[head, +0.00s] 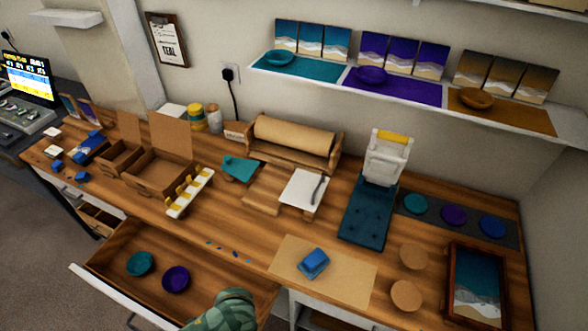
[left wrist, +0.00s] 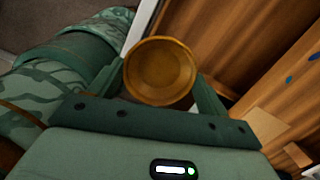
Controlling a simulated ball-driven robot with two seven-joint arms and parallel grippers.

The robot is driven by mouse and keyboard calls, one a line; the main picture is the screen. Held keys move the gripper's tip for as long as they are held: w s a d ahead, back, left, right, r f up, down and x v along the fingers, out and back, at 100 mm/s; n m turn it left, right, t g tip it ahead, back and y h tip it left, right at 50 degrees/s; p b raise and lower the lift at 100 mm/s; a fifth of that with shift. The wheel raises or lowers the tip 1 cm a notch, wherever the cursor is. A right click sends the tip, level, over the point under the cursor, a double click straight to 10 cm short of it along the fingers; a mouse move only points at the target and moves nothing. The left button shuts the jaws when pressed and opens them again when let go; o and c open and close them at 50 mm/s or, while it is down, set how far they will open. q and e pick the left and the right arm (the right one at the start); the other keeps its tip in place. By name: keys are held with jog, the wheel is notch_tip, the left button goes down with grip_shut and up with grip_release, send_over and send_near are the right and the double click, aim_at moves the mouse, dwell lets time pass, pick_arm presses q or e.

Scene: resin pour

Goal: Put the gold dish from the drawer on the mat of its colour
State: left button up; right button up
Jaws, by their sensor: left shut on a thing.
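A gold dish (left wrist: 160,80) sits between the two fingers of my left gripper (left wrist: 159,70) in the left wrist view, and the gripper is shut on it. The open drawer (head: 215,262) holds a teal dish (head: 140,263) and a purple dish (head: 176,279); my camouflage-covered arm hides part of its front. On the wall shelf lie a teal mat (head: 315,72), a purple mat (head: 415,93) and a gold mat (head: 528,118). Another gold dish (head: 476,98) is at the gold mat's left end. My right gripper is out of view.
A teal dish (head: 280,57) and a purple dish (head: 371,75) stand on their mats, with picture panels behind. The gold mat's right part is bare.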

pick_arm(q)
jog(key=d+r+n, duration=0.1)
jog(key=n, duration=0.1)
jog(key=s+d+r+n, duration=0.1)
jog(key=n, duration=0.1)
jog(key=s+d+r+n, duration=0.1)
jog(key=n, duration=0.2)
jog(key=shift+r+g, duration=0.25)
jog(key=shift+g, duration=0.15)
jog(key=w+a+r+n, duration=0.3)
jog(key=w+r+n, duration=0.1)
jog(key=r, duration=0.5)
jog(key=w+a+r+n+h+b, duration=0.1)
jog(key=w+a+r+n, duration=0.2)
jog(key=r, duration=0.6)
jog(key=w+a+r+n+b, duration=0.1)
jog(key=w+a+r+n, duration=0.3)
jog(key=r, duration=0.5)
jog(key=shift+w+r+n+g, duration=0.25)
jog(key=shift+w+n+g, duration=0.2)
jog(key=shift+n, duration=0.25)
